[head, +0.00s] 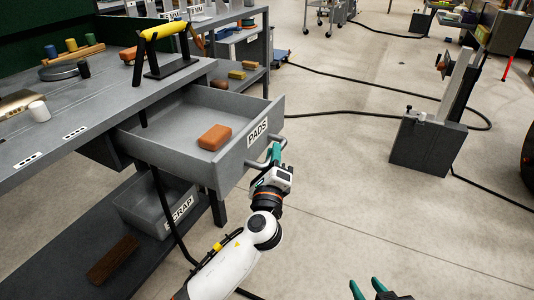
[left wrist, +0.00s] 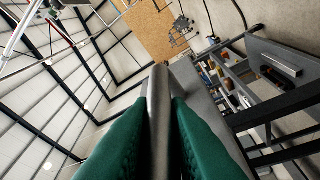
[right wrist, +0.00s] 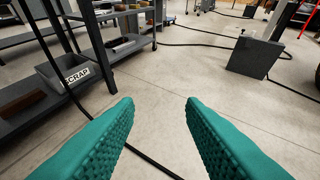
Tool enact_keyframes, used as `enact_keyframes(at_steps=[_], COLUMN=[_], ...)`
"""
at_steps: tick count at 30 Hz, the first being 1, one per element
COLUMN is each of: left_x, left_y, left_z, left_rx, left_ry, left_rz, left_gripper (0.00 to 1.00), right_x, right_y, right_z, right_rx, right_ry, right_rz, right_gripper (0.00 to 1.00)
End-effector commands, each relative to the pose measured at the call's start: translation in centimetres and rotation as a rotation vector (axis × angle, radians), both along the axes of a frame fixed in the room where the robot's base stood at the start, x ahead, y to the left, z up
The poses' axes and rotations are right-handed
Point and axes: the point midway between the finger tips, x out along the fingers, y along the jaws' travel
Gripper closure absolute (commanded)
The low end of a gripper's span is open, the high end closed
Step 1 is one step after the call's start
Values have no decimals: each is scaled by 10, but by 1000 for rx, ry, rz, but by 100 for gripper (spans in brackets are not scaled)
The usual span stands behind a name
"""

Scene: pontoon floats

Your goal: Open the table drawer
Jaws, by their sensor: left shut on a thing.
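The table drawer (head: 190,150) is grey, labelled PADS, and stands pulled out from the table (head: 95,115). An orange-brown block (head: 214,137) lies inside it. The drawer's bar handle (head: 262,163) runs along its front. My left gripper (head: 274,158) is at the handle, and in the left wrist view its green fingers are shut on the grey bar (left wrist: 159,105). My right gripper (head: 367,289) is at the bottom of the head view, apart from the drawer. In the right wrist view its green fingers (right wrist: 160,112) are spread wide with nothing between them.
A SCRAP bin (head: 155,208) and a brown block (head: 112,260) are on the lower shelf. A yellow-handled tool (head: 163,50) stands on the table above the drawer. A grey block with an upright plate (head: 428,145) stands on the floor at right. The floor in front is mostly clear.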

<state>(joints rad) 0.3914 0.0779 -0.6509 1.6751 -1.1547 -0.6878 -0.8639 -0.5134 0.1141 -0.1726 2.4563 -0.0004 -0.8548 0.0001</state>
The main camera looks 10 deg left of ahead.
Motion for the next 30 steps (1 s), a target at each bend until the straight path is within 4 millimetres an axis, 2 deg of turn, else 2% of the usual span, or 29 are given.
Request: enact_keyframes(at_steps=[8,9,12,13,23,26,30], left_x=[0,0,0,0,-3,-14,-41], left_y=[0,0,0,0,0,0,1], left_z=[-2,-2,-1,-1,-1,-4,-10], left_rx=[0,0,0,0,0,0,0], left_ry=[3,3,3,2,1,4,6], left_rz=[1,2,2,1,1,0,-1], left_gripper=[100,80,64,62,62,62,62], right_x=[0,0,0,0,0,-3,-13], right_y=[0,0,0,0,0,-1,-6], right_z=[0,0,0,0,0,-2,-12], right_rx=[1,1,1,1,0,-7,-27], right_ry=[-1,-1,-1,-1,1,29,110], right_rz=[1,1,1,1,1,-1,-9], right_gripper=[64,64,64,64,64,64,64])
